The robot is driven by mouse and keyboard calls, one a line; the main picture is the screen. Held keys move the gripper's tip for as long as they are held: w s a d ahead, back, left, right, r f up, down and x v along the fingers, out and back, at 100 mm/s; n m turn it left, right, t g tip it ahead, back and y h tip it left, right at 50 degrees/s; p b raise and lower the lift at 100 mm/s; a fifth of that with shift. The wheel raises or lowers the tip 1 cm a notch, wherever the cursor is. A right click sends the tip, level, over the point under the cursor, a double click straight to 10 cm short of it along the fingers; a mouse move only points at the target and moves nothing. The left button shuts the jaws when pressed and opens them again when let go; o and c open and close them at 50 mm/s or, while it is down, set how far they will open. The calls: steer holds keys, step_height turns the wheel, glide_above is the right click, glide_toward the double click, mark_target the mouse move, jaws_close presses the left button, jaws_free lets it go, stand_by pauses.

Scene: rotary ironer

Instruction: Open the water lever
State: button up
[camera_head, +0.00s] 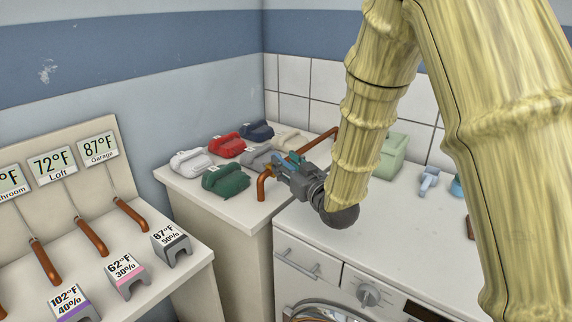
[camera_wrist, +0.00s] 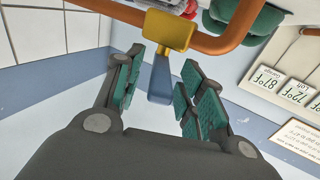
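The water lever (camera_wrist: 160,79) is a blue handle on a yellow valve body (camera_wrist: 167,32), set on a copper pipe (camera_wrist: 228,40). In the wrist view the handle points down into the space between my gripper's (camera_wrist: 163,62) two teal-padded fingers. The fingers are spread, one on each side, with visible gaps to the handle. In the head view my gripper (camera_head: 284,168) is beside the copper pipe (camera_head: 263,186) at the counter's right edge. There the gripper hides most of the valve and lever.
Green (camera_head: 226,181), red (camera_head: 226,146) and other irons stand on the counter left of the pipe. A white machine (camera_head: 310,241) stands to the right, with a pale green box (camera_head: 393,152) on top. Humidity-labelled blocks stand on the left table (camera_head: 186,277).

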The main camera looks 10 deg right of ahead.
steer(key=v, duration=1.1)
steer(key=shift+s, duration=0.3)
steer(key=shift+d, duration=0.1)
steer(key=shift+c, duration=0.4)
